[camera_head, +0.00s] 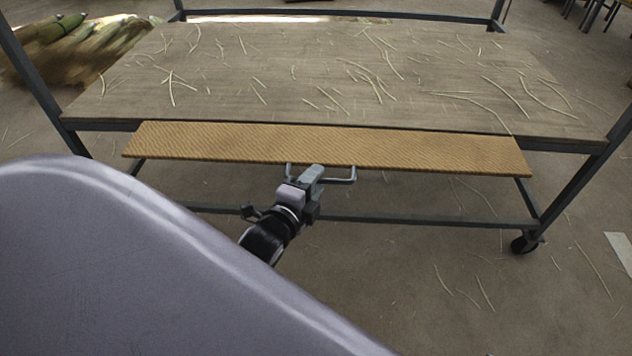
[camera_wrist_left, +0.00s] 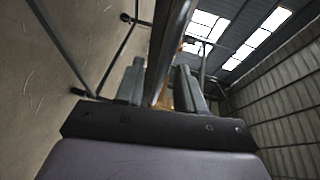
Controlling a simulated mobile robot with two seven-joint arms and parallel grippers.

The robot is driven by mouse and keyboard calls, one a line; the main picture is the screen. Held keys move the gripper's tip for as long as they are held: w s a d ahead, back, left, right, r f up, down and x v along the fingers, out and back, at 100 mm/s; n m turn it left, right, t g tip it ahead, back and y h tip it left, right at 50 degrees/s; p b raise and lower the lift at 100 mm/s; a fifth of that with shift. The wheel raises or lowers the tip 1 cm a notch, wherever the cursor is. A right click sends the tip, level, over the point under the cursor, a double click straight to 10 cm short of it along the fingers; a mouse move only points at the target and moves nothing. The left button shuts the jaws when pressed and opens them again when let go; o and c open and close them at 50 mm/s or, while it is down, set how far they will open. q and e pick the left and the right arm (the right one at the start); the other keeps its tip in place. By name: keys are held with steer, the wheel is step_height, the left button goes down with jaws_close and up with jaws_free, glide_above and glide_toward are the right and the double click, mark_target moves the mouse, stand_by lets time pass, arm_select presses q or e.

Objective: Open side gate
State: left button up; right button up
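The side gate (camera_head: 420,153) is a long tan ribbed panel along the near edge of the cart in the head view. It spans most of the cart's width. A grey U-shaped handle (camera_head: 345,181) projects from its near lower edge, left of the middle. My left gripper (camera_head: 313,175) is at this handle, covering its middle. In the left wrist view my left gripper (camera_wrist_left: 160,88) has its two fingers apart, with a long dark and brown edge rising between them. Contact with the handle is hard to make out. My right gripper is not in view.
The wooden cart deck (camera_head: 270,75) behind the gate carries scattered straw. Dark metal posts and rails frame the cart, with a caster (camera_head: 524,243) at the lower right. The floor right of my arm is mostly clear.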

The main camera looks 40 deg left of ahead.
arm_select(q)
steer(key=shift+w, duration=0.6)
